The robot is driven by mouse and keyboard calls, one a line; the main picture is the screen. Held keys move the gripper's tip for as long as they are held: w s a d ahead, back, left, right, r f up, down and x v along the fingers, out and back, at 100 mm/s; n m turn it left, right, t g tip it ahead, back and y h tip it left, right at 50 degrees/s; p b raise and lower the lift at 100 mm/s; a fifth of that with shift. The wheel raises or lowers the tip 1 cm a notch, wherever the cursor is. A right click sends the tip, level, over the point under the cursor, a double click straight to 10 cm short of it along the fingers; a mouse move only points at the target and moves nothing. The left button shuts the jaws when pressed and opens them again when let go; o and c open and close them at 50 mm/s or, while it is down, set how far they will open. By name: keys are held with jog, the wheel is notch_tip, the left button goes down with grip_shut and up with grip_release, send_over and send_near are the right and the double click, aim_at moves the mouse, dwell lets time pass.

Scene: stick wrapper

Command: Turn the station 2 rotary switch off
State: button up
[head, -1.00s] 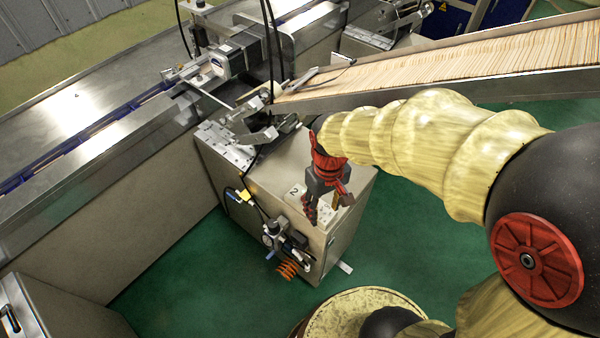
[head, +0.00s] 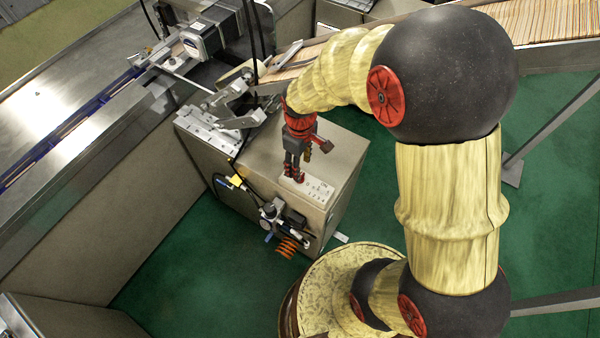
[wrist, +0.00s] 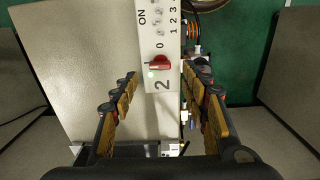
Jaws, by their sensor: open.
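The station 2 switch panel is a white plate (wrist: 158,30) marked "ON", "0 1 2 3" and "2" in the wrist view. The red rotary switch (wrist: 160,63) sits on it near the "2", its handle lying roughly across the plate. A small greenish-lit spot (wrist: 151,73) shows beside the switch. In the head view the plate (head: 318,190) lies on the beige cabinet's top, and my gripper hides the switch. My gripper (wrist: 163,88) is open and empty, with its fingers on either side of the plate's "2" end. It also shows in the head view (head: 294,172), pointing down over the plate.
The beige cabinet (head: 265,150) carries the plate. A valve with an orange coil (head: 286,247) hangs on its front side. A metal conveyor (head: 75,100) runs at left, and a stick chute (head: 550,25) at upper right. Green floor (head: 190,255) lies in front.

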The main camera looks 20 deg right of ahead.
notch_tip(320, 180, down, 6)
jog(key=shift+r+b, duration=0.25)
jog(key=shift+b, duration=0.45)
jog(key=shift+c, duration=1.3)
jog(key=c, duration=0.8)
jog(key=shift+c, duration=0.3)
